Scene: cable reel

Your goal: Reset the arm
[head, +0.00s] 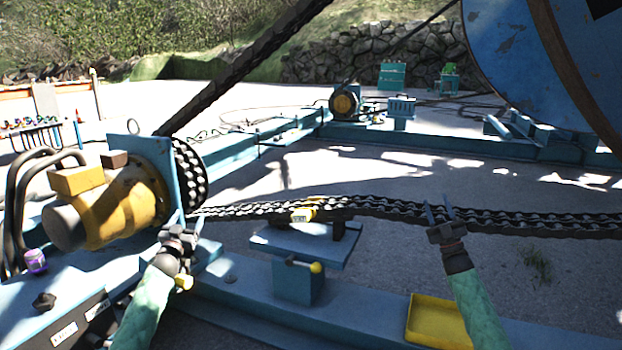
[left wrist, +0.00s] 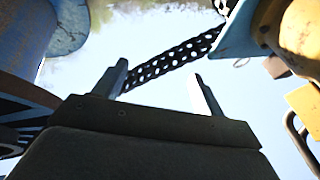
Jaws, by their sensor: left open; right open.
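My left gripper (head: 182,229) is in front of the yellow motor (head: 125,203) and its sprocket (head: 190,174), at the left of the head view. In the left wrist view its two fingers (left wrist: 161,88) stand apart with nothing held between them; a stretch of chain (left wrist: 170,62) shows behind them. My right gripper (head: 441,216) is open, its fingertips up against the long chain (head: 380,207) in the head view. I cannot tell whether it touches the chain. The chain runs from the sprocket to the right edge.
A blue stand (head: 300,284) with a yellow knob is between my arms under the chain. A yellow tray (head: 437,322) lies on the blue beam beside my right arm. A large blue reel (head: 520,60) fills the upper right. A purple item (head: 36,261) sits at the left edge.

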